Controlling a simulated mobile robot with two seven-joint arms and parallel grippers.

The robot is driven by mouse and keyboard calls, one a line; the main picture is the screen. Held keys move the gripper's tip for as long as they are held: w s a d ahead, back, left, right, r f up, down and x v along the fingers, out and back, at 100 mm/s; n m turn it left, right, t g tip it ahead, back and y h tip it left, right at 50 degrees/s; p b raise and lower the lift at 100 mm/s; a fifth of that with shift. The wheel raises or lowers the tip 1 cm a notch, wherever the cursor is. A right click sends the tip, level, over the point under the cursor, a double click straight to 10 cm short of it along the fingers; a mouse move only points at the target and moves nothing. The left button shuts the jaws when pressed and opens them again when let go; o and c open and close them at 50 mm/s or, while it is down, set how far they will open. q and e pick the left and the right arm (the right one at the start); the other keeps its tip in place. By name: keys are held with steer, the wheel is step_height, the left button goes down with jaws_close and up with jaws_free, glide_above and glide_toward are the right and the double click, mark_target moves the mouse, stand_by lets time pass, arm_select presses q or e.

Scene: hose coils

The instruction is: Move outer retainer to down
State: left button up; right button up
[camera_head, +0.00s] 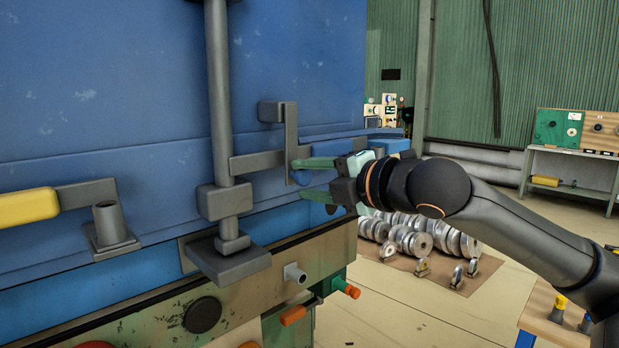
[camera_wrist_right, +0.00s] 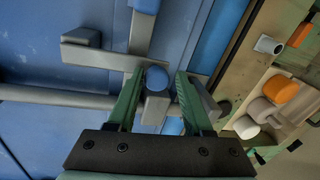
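A grey bracket (camera_head: 291,130) stands on the blue door, right of the vertical grey rod (camera_head: 220,100); it looks like the outer retainer, though I cannot be sure. A small blue round end (camera_head: 301,177) shows low on it. My right gripper (camera_head: 300,179) reaches it from the right, its two green fingers open, one above and one below the blue end. In the right wrist view the blue end (camera_wrist_right: 157,80) lies between the spread fingers (camera_wrist_right: 160,75), with visible gaps on both sides. My left gripper is not in view.
A yellow-gripped handle (camera_head: 28,207) and a grey socket (camera_head: 110,222) are at left. Below are a ledge with a short grey pipe (camera_head: 294,272) and orange knobs (camera_head: 293,315). Metal discs (camera_head: 425,238) lie on the floor at right, with open floor around them.

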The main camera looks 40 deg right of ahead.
steer(key=shift+o, duration=0.9)
steer(key=shift+r, duration=0.1)
steer(key=shift+s+d+b, duration=0.15)
steer(key=shift+s+b, duration=0.4)
steer(key=shift+b, duration=0.05)
steer(key=s+r+b, duration=0.2)
steer(key=s+b, duration=0.3)
steer(key=s, duration=0.6)
steer(key=shift+d, duration=0.35)
steer(key=shift+s, duration=0.1)
steer(key=shift+f, duration=0.1)
